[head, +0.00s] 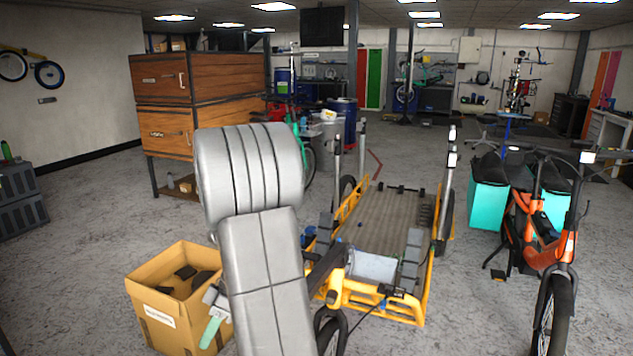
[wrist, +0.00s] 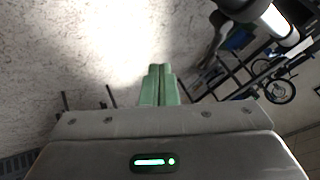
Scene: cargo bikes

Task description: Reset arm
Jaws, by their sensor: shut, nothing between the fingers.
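My arm stands grey in the middle foreground of the head view and hides part of the yellow cargo bike behind it. My gripper (head: 210,332) shows its pale green fingers low beside the arm, in front of the right side of a cardboard box. In the wrist view my gripper (wrist: 159,72) has its green fingers together, with nothing between them. Whether the fingers touch the box cannot be told.
The open cardboard box (head: 160,318) holds dark items. A yellow cargo bike (head: 385,306) with a flat bed stands right of my arm. An orange bike (head: 562,250) is at the right. Wooden cabinets (head: 158,80) stand behind. Clear floor lies at the left.

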